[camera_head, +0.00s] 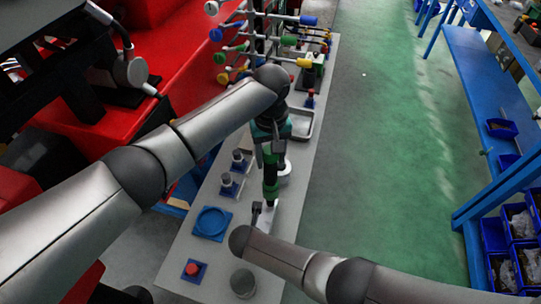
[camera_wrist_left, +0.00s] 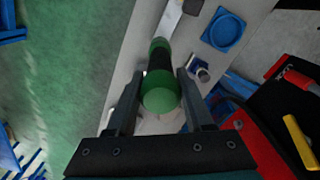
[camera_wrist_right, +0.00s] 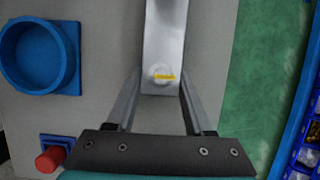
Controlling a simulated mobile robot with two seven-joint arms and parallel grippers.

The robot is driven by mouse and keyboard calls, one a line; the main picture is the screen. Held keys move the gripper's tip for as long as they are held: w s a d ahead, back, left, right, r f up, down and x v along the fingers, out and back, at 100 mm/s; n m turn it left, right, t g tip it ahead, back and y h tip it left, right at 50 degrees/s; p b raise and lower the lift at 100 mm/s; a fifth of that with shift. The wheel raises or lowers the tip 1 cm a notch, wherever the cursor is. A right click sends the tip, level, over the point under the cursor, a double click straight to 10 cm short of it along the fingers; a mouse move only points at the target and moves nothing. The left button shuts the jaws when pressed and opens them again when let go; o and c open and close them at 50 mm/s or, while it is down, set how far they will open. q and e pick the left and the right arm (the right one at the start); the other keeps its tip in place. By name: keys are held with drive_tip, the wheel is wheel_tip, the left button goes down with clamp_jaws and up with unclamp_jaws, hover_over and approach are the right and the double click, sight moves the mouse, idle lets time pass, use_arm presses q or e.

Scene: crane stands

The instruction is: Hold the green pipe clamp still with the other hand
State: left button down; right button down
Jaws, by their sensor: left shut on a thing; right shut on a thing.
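The green pipe clamp (camera_head: 270,188), green with a dark middle, shows in the head view over the grey bench top, below my left gripper (camera_head: 269,155). In the left wrist view the rounded green end of the clamp (camera_wrist_left: 160,95) lies between the two fingers of my left gripper (camera_wrist_left: 160,76), which is shut on it. My right gripper (camera_wrist_right: 161,76) is shut on a grey metal bar (camera_wrist_right: 165,35) with a small yellow mark at its near end. In the head view the right gripper (camera_head: 260,212) is just below the clamp, and its grip is hard to see.
The bench (camera_head: 205,257) carries a blue ring holder (camera_head: 211,223), a red button on a blue base (camera_head: 193,269) and a grey cylinder (camera_head: 243,282). A rack with coloured-ended rods (camera_head: 262,35) stands at the far end. Green floor (camera_head: 390,150) lies clear to the right.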

use_arm(q)
drive_tip(key=shift+r, duration=0.1)
drive_tip(key=shift+r, duration=2.6)
use_arm(e)
drive_tip(key=shift+c, duration=1)
unclamp_jaws()
drive_tip(key=shift+r, duration=0.1)
drive_tip(key=v, duration=1.1)
drive_tip(key=shift+s+r, duration=0.2)
drive_tip(key=shift+r, duration=0.1)
drive_tip(key=shift+a, duration=0.1)
